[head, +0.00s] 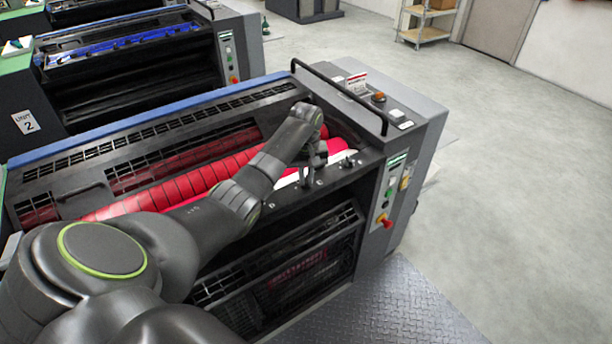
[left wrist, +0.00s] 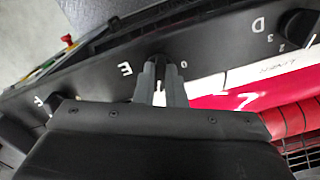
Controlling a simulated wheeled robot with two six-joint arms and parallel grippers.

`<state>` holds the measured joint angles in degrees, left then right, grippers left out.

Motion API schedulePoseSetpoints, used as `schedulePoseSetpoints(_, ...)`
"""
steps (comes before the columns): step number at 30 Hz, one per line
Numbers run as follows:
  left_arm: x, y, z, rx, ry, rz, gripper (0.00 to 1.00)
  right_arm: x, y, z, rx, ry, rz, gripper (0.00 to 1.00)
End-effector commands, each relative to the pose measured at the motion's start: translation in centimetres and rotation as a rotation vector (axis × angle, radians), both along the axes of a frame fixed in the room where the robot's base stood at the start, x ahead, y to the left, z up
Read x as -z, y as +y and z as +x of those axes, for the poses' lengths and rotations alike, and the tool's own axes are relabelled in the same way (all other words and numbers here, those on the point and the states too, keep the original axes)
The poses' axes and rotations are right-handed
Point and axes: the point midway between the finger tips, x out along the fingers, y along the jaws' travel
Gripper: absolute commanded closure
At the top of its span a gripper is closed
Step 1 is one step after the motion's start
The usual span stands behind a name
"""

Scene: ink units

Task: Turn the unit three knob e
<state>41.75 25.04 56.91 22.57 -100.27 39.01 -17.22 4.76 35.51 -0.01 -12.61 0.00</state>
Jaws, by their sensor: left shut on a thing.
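The ink unit (head: 150,165) has a dark rail carrying lettered knobs next to red rollers. My left gripper (head: 311,178) reaches down to the rail near its right end. In the left wrist view my left gripper (left wrist: 161,76) is shut on knob E (left wrist: 158,58), a black knob beside the white letter E and a 0. The fingers hide much of it, so its pointer setting cannot be read. Knob D (left wrist: 298,24) is at the upper right, with small numbers around it. Knob F (left wrist: 53,101) is at the left. My right gripper is not in view.
A black handrail (head: 345,95) and a control panel with a red button (head: 384,221) stand at the unit's right end. The red rollers (head: 180,185) lie close behind the rail. A unit marked 2 (head: 28,122) stands behind. Open floor is on the right.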

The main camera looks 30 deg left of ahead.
Motion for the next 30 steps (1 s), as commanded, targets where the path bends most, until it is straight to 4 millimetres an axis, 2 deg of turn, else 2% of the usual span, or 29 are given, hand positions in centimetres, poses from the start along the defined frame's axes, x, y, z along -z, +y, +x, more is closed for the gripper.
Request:
schedulePoseSetpoints(7, -0.1, 0.0, 0.0, -0.014, 0.0, 0.001, 1.0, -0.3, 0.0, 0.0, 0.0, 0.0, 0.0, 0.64)
schedulePoseSetpoints(13, -0.3, 0.0, 0.0, -0.086, 0.001, 0.001, 1.0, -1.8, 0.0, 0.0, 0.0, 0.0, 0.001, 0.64)
schedulePoseSetpoints(22, -0.5, 0.0, 0.1, -0.321, 0.001, 0.0, 1.0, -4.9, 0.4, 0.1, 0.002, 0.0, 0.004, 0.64)
schedulePoseSetpoints(30, -0.1, -0.1, 0.2, -0.559, 0.0, 0.0, 1.0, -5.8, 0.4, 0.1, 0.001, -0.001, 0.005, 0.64)
